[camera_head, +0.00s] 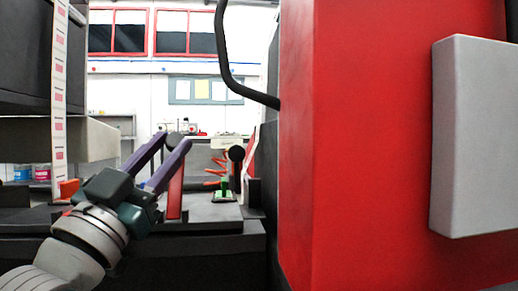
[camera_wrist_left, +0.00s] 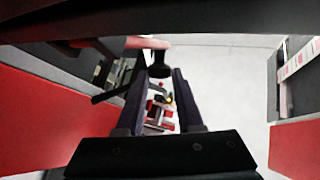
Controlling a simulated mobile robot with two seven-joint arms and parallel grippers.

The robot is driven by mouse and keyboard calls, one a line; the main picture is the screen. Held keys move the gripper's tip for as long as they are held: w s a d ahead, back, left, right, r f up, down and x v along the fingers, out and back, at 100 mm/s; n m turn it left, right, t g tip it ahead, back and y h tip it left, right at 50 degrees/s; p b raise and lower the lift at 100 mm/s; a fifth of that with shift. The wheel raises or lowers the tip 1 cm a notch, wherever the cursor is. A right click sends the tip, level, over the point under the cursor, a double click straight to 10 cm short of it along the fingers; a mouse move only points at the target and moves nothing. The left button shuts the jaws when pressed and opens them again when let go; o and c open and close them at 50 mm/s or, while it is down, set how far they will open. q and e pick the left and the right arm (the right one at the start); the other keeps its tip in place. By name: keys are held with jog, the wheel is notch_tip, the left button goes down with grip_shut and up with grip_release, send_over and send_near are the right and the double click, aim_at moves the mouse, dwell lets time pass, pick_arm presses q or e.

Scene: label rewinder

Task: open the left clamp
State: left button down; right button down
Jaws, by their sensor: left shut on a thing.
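The left clamp has a red lever (camera_head: 175,192) topped by a round black knob (camera_head: 174,140). My left gripper (camera_head: 175,141) comes in from the lower left, its two purple fingers pointing up and to the right, one on each side of the knob. In the left wrist view the black knob (camera_wrist_left: 159,70) sits between the fingertips of the gripper (camera_wrist_left: 160,76), with a pinkish-red lever part (camera_wrist_left: 147,43) behind it. The gripper is shut on the knob. The clamp's base is partly hidden by the gripper. My right gripper is not in view.
Another black knob (camera_head: 236,153) stands to the right, beside a red and white strip. A green piece (camera_head: 225,187) lies between them. A large red cabinet (camera_head: 365,150) fills the right side. A label web (camera_head: 59,95) hangs at the left near a grey beam (camera_head: 95,139).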

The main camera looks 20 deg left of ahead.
pick_arm(q)
jog(key=shift+w+f, duration=0.1)
jog(key=shift+f, duration=0.35)
dwell(0.5)
jog(key=c, duration=0.9)
grip_release()
jog(key=shift+c, duration=0.2)
jog(key=shift+o, duration=1.4)
jog(key=shift+s+d, duration=0.25)
jog(key=shift+s, duration=0.05)
jog(key=shift+o, duration=0.7)
jog(key=shift+a+r, duration=0.1)
jog(key=shift+r, duration=0.05)
jog(key=p+v, duration=0.1)
jog(key=v, duration=0.8)
jog(key=shift+s, duration=0.4)
